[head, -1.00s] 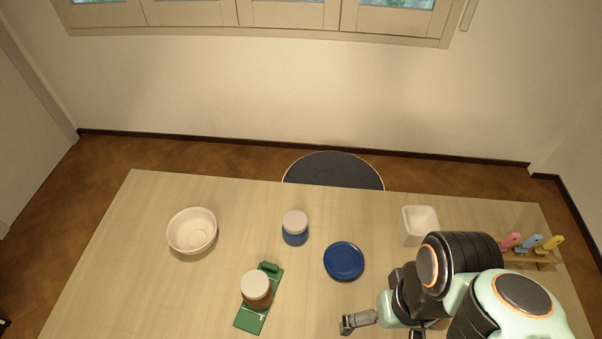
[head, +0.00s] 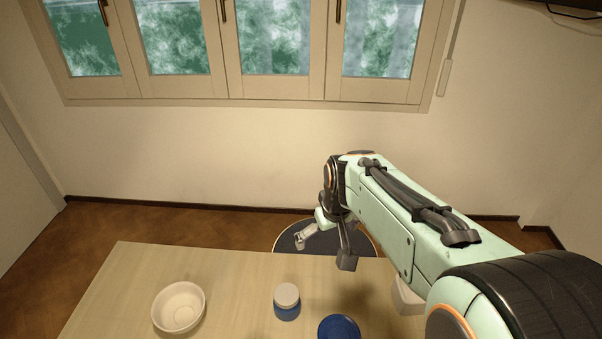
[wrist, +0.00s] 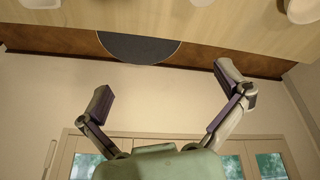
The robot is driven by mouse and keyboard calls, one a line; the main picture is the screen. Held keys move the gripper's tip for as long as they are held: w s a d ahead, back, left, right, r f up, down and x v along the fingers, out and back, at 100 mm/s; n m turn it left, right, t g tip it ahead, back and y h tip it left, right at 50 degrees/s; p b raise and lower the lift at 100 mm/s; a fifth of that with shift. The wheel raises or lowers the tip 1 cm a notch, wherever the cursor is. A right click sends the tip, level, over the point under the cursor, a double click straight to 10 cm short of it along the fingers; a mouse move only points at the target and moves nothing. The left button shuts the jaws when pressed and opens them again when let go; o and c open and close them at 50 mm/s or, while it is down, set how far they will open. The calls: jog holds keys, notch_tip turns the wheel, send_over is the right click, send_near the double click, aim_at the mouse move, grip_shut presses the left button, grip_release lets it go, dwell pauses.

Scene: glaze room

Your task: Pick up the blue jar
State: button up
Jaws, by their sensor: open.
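The blue jar (head: 287,309) with a whitish lid stands upright on the table between the white bowl and the blue plate in the head view. My gripper (head: 325,248) is open and empty, beyond the table's far edge in the picture, above and right of the jar and apart from it. In the wrist view, my gripper's fingers (wrist: 165,88) are spread wide with nothing between them. A pale object is cut off at that view's top edge; I cannot tell whether it is the jar's lid.
A white bowl (head: 179,308) stands left of the jar and a blue plate (head: 339,329) lies to its right. A white square container (head: 408,297) is partly hidden behind my arm. A dark round-topped thing (head: 290,236) is beyond the table (head: 122,282). Windows (head: 280,40) line the wall.

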jog(key=n+g, duration=0.1)
jog(key=g, duration=0.1)
send_over(286, 293)
jog(key=w+d, duration=0.3)
notch_tip(286, 293, down, 9)
jog(key=shift+n+g+h, duration=0.4)
jog(key=shift+n+g, duration=0.2)
jog(key=shift+g, duration=0.1)
jog(key=s+a+f, duration=0.1)
jog(key=f, duration=0.2)
jog(key=s+a+f, duration=0.1)
jog(key=f, duration=0.2)
jog(key=s+a+f, duration=0.1)
jog(key=f, duration=0.2)
notch_tip(286, 293, down, 6)
jog(key=shift+r, duration=0.15)
jog(key=c, duration=1.3)
